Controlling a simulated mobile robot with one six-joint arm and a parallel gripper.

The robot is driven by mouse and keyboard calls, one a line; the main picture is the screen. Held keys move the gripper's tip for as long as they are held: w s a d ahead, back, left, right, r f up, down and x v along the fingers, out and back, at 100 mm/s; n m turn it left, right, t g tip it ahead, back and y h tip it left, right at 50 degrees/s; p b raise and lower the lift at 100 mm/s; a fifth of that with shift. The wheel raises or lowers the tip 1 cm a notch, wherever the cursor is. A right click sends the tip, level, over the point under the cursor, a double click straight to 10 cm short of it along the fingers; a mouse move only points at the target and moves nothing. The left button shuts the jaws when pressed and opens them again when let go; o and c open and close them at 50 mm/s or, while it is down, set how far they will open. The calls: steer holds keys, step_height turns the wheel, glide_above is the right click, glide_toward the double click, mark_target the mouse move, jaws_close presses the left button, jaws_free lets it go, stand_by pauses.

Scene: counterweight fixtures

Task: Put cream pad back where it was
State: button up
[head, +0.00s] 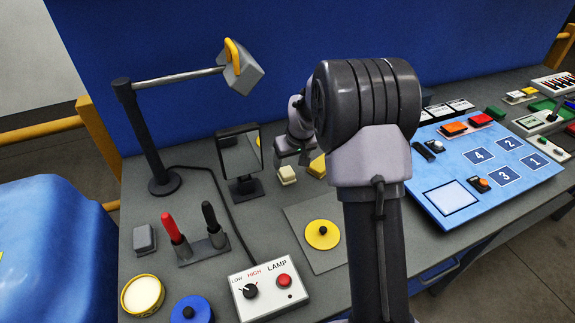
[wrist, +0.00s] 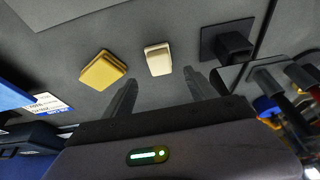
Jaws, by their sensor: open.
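The cream pad (head: 287,175) is a small block on the grey counter, to the left of a yellow pad (head: 318,166). In the wrist view the cream pad (wrist: 158,60) lies just beyond my fingertips, in line with the gap between them. The yellow pad (wrist: 103,71) is to its left there. My gripper (wrist: 160,80) is open with nothing between the fingers. In the head view my gripper (head: 294,156) is close above the cream pad, and my arm hides part of the counter behind it.
A dark-framed mirror (head: 240,155) stands left of the cream pad. A post with a weight (head: 241,72) on its arm is farther left. A lamp box (head: 268,290), a yellow disc (head: 322,234) and a blue numbered board (head: 440,197) occupy the counter nearby.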

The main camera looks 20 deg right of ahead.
steer(key=s+a+r+m+t, duration=0.1)
steer(key=s+a+r, duration=0.4)
steer(key=s+r, duration=0.3)
steer(key=s+a+r+m, duration=0.1)
steer(key=s+a+r, duration=0.4)
steer(key=r, duration=0.5)
steer(key=s+a+m+y, duration=0.1)
steer(key=s+a, duration=0.2)
steer(key=s, duration=0.8)
steer(key=s+a+r+m+y, duration=0.1)
steer(key=s+a, duration=0.2)
steer(key=s, duration=0.8)
steer(key=shift+a+p, duration=0.3)
steer(key=shift+a, duration=0.05)
